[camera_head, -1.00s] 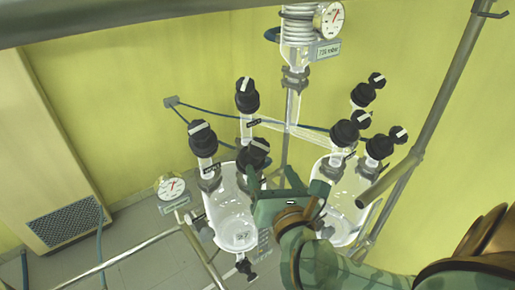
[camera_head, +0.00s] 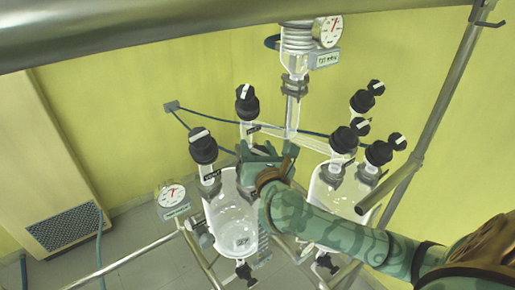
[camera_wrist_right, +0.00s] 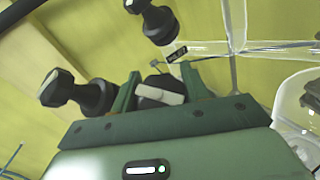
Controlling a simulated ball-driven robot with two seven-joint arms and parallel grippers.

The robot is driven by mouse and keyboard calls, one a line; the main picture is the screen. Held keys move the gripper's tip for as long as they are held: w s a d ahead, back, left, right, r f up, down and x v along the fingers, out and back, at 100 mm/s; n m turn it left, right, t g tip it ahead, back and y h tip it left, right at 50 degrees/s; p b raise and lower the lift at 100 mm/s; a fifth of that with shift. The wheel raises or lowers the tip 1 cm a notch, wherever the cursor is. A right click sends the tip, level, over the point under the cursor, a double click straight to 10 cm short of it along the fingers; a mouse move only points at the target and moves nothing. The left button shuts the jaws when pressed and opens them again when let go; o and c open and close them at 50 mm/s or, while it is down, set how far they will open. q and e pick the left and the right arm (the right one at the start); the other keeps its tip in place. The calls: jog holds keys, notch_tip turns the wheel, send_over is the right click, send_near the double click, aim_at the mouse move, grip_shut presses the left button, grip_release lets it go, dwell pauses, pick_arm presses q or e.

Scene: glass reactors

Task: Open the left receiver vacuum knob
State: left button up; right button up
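The left receiver (camera_head: 233,225) is a clear glass vessel with black knobs on top. Its back knob (camera_head: 247,104) and left knob (camera_head: 203,147) show in the head view; its third, front knob is hidden there behind my right gripper (camera_head: 257,150). In the wrist view, this front knob (camera_wrist_right: 160,93), black with a pale grey bar on top, sits between the two green fingers of my right gripper (camera_wrist_right: 163,84). The fingers are spread on either side of it; I cannot tell whether they touch it. Which knob is the vacuum one cannot be read. My left gripper is not in view.
The right receiver (camera_head: 335,190), with several black knobs, stands close to my right arm. A metal post (camera_head: 440,110) rises on the right. A gauge (camera_head: 172,195) stands left of the left receiver. Two neighbouring knobs (camera_wrist_right: 78,92) (camera_wrist_right: 155,22) are near the gripper in the wrist view.

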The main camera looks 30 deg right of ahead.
jog(key=c, duration=0.4)
jog(key=shift+y, duration=0.3)
